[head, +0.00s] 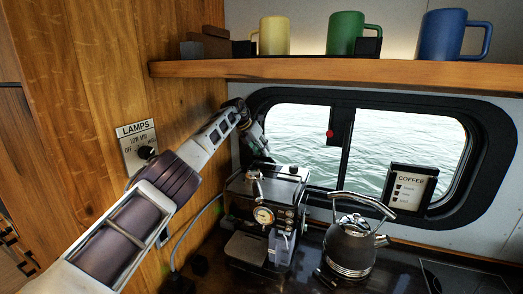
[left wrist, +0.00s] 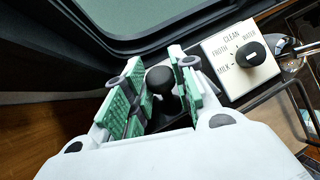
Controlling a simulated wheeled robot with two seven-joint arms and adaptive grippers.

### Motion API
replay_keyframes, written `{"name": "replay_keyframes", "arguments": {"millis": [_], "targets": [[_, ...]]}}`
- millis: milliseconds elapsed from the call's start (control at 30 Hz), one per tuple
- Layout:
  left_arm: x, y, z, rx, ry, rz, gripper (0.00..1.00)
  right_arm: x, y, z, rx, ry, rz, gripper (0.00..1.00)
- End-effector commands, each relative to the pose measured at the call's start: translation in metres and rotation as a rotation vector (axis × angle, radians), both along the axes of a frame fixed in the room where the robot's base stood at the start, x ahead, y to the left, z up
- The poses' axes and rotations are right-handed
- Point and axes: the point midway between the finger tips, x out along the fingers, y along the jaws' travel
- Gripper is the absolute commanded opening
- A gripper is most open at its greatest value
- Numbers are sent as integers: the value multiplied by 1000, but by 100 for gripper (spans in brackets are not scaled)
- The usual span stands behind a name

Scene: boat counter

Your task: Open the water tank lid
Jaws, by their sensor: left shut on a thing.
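The coffee machine (head: 250,248) stands on the counter below the window in the head view. My left gripper (head: 262,150) reaches down to the back left of its top. In the left wrist view, my left gripper (left wrist: 157,80) has its green-padded fingers on either side of a black round knob (left wrist: 160,78) and is shut on it. The knob appears to be the handle of the water tank lid. The rest of the lid is hidden by the fingers and gripper body. My right gripper is not in view.
A white dial panel (left wrist: 240,62) with a black knob sits right beside the fingers. The window frame (head: 300,92) is close behind the gripper. A wooden shelf (head: 340,69) with mugs hangs above. A kettle (head: 350,245) stands right of the machine.

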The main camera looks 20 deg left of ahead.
Motion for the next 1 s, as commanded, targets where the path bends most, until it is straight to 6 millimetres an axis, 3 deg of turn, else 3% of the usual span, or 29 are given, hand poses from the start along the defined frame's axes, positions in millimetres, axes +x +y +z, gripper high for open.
{"name": "replay_keyframes", "arguments": {"millis": [233,267,400,1000], "targets": [[0,-1,0,-1,1,-1,0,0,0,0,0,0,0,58],[0,-1,0,-1,1,-1,29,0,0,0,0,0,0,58],[0,-1,0,-1,0,-1,47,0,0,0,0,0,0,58],[-1,2,4,0,-2,2,49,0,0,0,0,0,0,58]]}}
